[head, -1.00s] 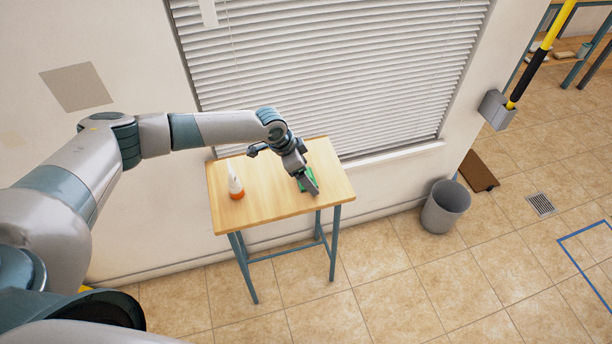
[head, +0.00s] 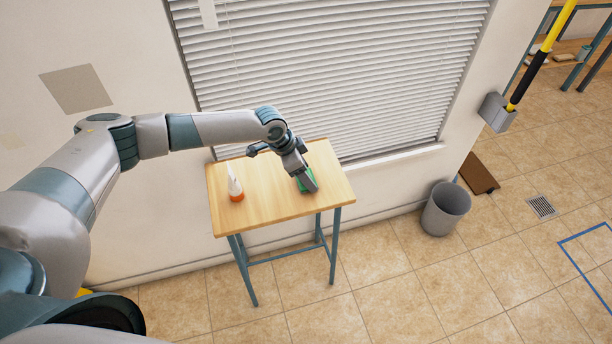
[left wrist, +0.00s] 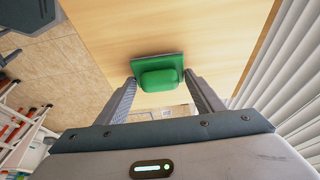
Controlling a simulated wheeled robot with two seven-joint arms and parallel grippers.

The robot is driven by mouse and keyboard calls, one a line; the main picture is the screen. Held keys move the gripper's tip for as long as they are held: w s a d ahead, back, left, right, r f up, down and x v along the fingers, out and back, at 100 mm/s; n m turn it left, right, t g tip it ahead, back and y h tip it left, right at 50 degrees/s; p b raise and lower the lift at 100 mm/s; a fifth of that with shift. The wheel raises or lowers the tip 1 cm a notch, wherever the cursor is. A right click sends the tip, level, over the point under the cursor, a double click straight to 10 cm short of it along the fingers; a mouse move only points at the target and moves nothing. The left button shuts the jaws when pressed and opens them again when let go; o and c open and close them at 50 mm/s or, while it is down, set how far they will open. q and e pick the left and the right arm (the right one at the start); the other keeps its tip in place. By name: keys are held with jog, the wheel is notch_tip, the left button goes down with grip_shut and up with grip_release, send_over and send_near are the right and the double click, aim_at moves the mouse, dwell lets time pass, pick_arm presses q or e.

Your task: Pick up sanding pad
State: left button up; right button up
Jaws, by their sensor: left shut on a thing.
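The green sanding pad (left wrist: 158,78) has a rounded green grip on a flat, darker base. It is at the right part of the small wooden table (head: 260,205); in the head view only green edges of the pad (head: 300,187) show beside my gripper. My left gripper (left wrist: 161,84) is shut on the pad, one finger at each side of the grip. I cannot tell whether the pad's base touches the tabletop. My right gripper is not in view.
A white and orange bottle (head: 236,186) stands on the left part of the table. The window blinds (head: 330,80) are right behind the table. A grey bin (head: 446,208) stands on the floor to the right. The tabletop between bottle and pad is clear.

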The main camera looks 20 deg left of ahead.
pick_arm(q)
jog(key=shift+r, duration=0.4)
jog(key=shift+d+r+b, duration=0.25)
jog(key=shift+r+b, duration=0.6)
jog(key=shift+r, duration=0.4)
jog(key=w+d+r+b, duration=0.1)
jog(key=d+r+b, duration=0.2)
jog(key=d+r, duration=0.4)
jog(key=shift+d, duration=2.1)
jog(key=o, duration=0.6)
jog(key=shift+f, duration=0.1)
jog(key=c, duration=0.6)
jog(key=s+a+r+n+y, duration=0.1)
jog(key=s+a+r+n, duration=0.2)
jog(key=s+a+r, duration=0.1)
jog(key=s+a+r+n+t+y, duration=0.1)
jog(key=s+a+r+n, duration=0.2)
jog(key=s+a+n, duration=0.1)
jog(key=s+a+r+n+t+y, duration=0.1)
jog(key=s+a+r+n, duration=0.3)
jog(key=a, duration=0.1)
jog(key=shift+r+y, duration=0.3)
jog(key=shift+r, duration=0.05)
